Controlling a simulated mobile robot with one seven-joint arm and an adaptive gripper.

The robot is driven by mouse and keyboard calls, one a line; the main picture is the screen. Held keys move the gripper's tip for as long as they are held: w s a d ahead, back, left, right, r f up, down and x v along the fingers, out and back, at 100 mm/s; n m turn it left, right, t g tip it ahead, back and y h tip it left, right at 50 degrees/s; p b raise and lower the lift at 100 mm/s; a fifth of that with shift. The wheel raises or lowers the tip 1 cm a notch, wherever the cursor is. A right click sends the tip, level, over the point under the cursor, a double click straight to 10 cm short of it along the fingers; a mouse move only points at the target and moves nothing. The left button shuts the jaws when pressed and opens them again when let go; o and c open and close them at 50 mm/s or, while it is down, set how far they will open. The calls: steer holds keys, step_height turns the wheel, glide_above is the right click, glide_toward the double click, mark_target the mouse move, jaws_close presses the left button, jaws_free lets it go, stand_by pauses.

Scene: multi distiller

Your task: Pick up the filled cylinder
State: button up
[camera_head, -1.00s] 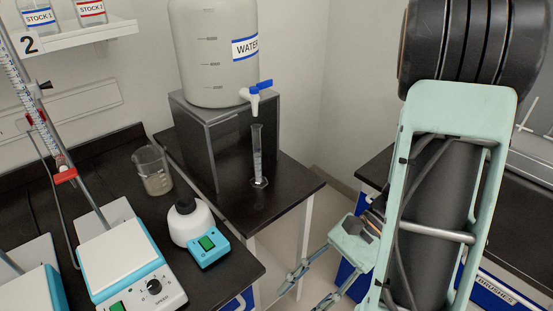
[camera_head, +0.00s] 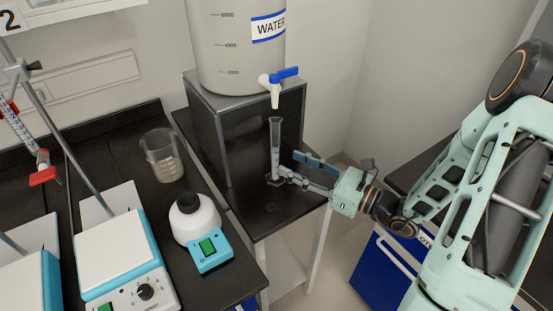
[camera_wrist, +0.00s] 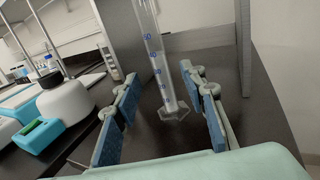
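The graduated cylinder (camera_head: 275,145) stands upright on the small dark table, just below the tap of the water tank. In the wrist view the cylinder (camera_wrist: 158,55) shows blue marks and a hexagonal clear foot. How full it is I cannot tell clearly. My gripper (camera_head: 292,166) reaches in from the right, low beside the cylinder. In the wrist view my gripper (camera_wrist: 168,115) is open, its two blue-padded fingers apart. The cylinder stands between and slightly beyond the fingertips, with no clear contact.
The water tank (camera_head: 235,45) with a blue-handled tap (camera_head: 277,80) sits on a dark stand (camera_head: 250,130) close behind the cylinder. A beaker (camera_head: 162,158), a small mixer (camera_head: 200,225) and a stirrer plate (camera_head: 112,250) are on the left bench.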

mark_target(279, 157)
steer(key=x, duration=0.6)
steer(key=shift+w+a+r, duration=0.15)
steer(key=shift+w+a, duration=0.05)
steer(key=shift+a, duration=0.05)
steer(key=shift+c, duration=0.4)
jaws_close()
